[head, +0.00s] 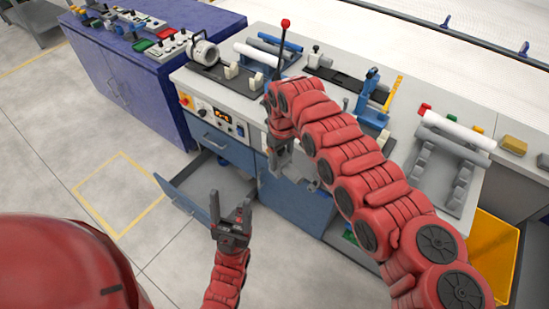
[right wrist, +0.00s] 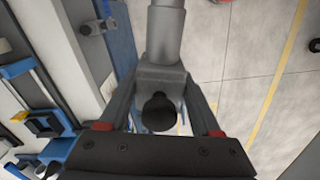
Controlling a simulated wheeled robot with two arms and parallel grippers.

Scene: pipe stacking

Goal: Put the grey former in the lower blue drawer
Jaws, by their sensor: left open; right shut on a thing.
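The grey former (right wrist: 165,75), a forked grey piece with a round bar and a dark knob, is held between the fingers of my right gripper (right wrist: 160,125). In the head view, my right gripper (head: 280,150) hangs down at the bench's front, with part of the grey piece visible below the red wrist. The lower blue drawer (head: 181,199) is pulled open below the bench, left of my right gripper; a small dark item shows inside. My left gripper (head: 232,215) is open and empty, fingers up, in front of the drawer's open end. The former's lower end is partly hidden by the arm.
The workbench (head: 208,86) carries a black and white fixture, a red-knobbed lever (head: 284,28), blue tooling and a grey rack (head: 440,165). A blue cabinet (head: 120,65) stands left. A yellow bin (head: 490,250) sits at the right. The floor left of the drawer is clear.

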